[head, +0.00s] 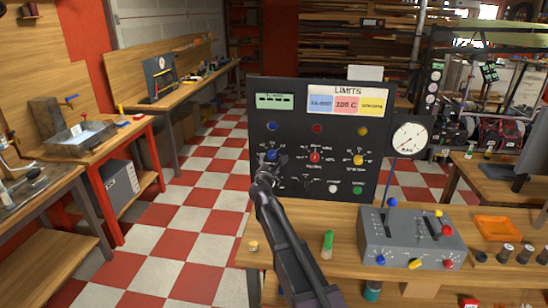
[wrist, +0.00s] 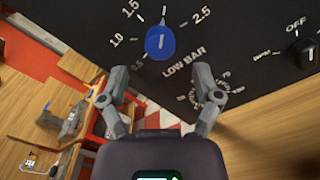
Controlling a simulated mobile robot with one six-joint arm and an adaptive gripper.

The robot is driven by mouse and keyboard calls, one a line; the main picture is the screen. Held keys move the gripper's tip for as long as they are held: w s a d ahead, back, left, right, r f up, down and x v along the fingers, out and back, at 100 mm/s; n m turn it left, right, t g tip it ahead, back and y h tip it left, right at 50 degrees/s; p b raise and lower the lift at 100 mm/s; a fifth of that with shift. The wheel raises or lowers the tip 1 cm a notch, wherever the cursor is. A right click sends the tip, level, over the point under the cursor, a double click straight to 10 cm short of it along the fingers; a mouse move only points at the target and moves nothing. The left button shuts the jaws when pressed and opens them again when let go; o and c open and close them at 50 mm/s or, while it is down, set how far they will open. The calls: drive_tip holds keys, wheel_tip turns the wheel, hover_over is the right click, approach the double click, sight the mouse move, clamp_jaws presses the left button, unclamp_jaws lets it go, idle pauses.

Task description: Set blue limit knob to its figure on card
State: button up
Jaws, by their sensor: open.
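The blue limit knob (head: 272,155) is on the left of the black panel. In the wrist view the blue knob (wrist: 160,43) has a white line pointing up, between the figures 1.5 and 2.5; "LOW BAR" is printed beside it. The card (head: 347,104) under "LIMITS" has blue, pink and yellow fields; the figure in its blue field is too small to read surely. My gripper (head: 266,176) is in front of the panel, just below the blue knob. In the wrist view my gripper (wrist: 163,92) has its fingers spread, empty and apart from the knob.
A red knob (head: 316,156) and a yellow knob (head: 358,160) sit to the right. A black OFF selector (wrist: 300,52) is near in the wrist view. A grey control box (head: 410,238), a green-topped object (head: 327,244) and a gauge (head: 409,138) stand on or by the bench.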

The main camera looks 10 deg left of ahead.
sight(271, 156)
drive_tip(key=shift+w+d, duration=0.1)
drive_tip(key=shift+w, duration=2.45)
drive_tip(key=shift+c, duration=0.2)
